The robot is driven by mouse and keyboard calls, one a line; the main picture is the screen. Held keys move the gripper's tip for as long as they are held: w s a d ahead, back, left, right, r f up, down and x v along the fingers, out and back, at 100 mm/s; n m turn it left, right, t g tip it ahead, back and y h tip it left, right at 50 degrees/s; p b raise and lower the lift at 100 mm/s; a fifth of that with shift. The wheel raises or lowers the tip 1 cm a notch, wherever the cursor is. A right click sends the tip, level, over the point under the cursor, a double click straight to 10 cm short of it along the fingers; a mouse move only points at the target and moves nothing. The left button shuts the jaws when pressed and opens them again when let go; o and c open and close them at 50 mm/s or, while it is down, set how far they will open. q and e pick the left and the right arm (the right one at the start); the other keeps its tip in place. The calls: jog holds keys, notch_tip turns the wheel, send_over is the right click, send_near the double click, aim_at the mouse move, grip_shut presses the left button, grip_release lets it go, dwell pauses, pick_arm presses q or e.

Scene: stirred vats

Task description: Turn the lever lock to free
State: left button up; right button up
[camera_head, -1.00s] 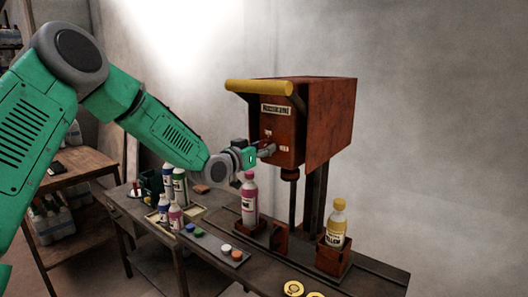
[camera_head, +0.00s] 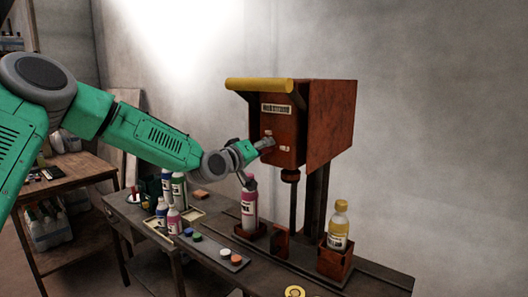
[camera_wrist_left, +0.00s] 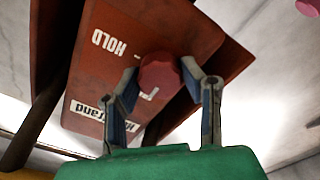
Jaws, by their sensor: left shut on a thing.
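The machine head (camera_head: 330,125) is a rusty red box on dark posts, with a yellow-gripped lever (camera_head: 258,85) across its top front. The lever lock is a small red knob (camera_wrist_left: 160,75) on the front face; the wrist view shows it between my left fingers, with a white mark on it. My left gripper (camera_head: 266,144) reaches the box front from the left and is shut on this knob. A HOLD label (camera_wrist_left: 108,42) sits beside the knob. In the head view the gripper hides the knob. My right gripper is not in view.
Below, a pink bottle (camera_head: 249,205) and a yellow-capped bottle (camera_head: 339,226) stand in holders on the bench. A wooden table (camera_head: 75,175) stands farther left.

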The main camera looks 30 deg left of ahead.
pick_arm(q)
jog(key=shift+f, duration=0.5)
jog(key=o, duration=1.1)
jog(key=shift+o, duration=0.2)
jog(key=shift+w+a+r, duration=0.1)
jog(key=shift+a+r, duration=0.05)
jog(key=shift+r, duration=0.05)
jog(key=s+a, duration=0.1)
jog(key=s, duration=1)
jog(key=shift+s+f, duration=0.15)
jog(key=shift+s, duration=0.25)
